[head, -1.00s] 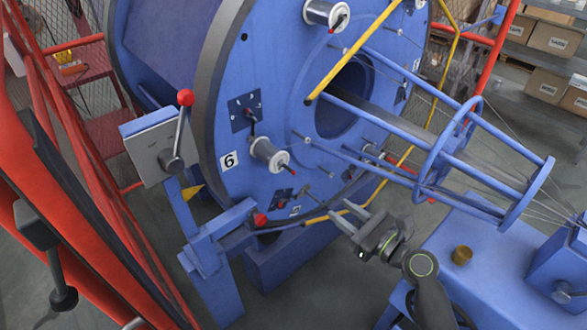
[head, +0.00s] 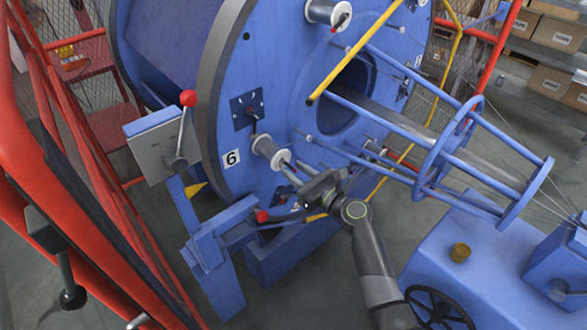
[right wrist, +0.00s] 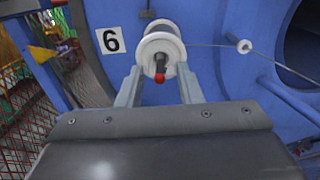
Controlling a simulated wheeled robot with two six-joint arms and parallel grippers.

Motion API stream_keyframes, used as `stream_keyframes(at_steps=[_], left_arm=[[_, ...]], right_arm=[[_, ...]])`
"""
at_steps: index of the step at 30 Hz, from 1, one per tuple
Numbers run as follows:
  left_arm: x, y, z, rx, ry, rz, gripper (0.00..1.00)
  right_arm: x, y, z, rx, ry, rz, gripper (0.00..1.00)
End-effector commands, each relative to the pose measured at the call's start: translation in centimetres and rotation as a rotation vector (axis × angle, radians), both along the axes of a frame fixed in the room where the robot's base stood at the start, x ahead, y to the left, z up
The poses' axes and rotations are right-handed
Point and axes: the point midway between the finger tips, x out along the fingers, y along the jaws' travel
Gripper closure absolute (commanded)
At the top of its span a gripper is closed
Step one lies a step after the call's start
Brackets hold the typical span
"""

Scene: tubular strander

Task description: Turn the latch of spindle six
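Spindle six is a white bobbin (head: 266,147) on the blue disc, beside the "6" plate (head: 231,159). In the right wrist view the bobbin (right wrist: 162,44) faces me, with its dark latch (right wrist: 159,62) with a red tip at the centre, pointing downward. My right gripper (head: 291,171) is just in front of the spindle in the head view. In the right wrist view its two grey fingers (right wrist: 158,86) stand apart on either side of the latch, and none visibly touches it. In the head view the gripper partly hides the spindle's front end. My left gripper is not in view.
A yellow bar (head: 353,56) slants above the spindle. A blue tubular cage (head: 445,150) reaches out to the right. A red-knobbed lever (head: 187,99) stands left of the disc. A wire guide (right wrist: 244,46) is right of the bobbin. Red fencing (head: 90,160) is at the left.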

Motion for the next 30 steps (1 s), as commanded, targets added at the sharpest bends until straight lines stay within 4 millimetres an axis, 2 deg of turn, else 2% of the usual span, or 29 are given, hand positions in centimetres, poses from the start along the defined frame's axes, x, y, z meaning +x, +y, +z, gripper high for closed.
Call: stream_keyframes(at_steps=[4, 14, 15, 22, 30], left_arm=[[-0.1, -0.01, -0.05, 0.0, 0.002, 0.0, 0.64], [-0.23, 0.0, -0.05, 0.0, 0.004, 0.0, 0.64], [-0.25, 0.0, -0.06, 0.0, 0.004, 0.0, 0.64], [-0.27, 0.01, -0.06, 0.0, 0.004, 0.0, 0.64], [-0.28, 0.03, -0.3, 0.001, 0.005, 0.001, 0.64]], right_arm=[[0.88, 0.74, -0.01, 0.002, 0.001, 0.001, 0.67], [1.13, 0.93, -0.01, 0.001, 0.001, 0.0, 0.67], [1.13, 0.93, -0.01, 0.001, 0.001, 0.0, 0.69], [1.11, 0.9, -0.02, 0.001, 0.001, 0.0, 0.99], [1.1, 0.9, -0.15, 0.003, -0.002, 0.001, 1.0]])
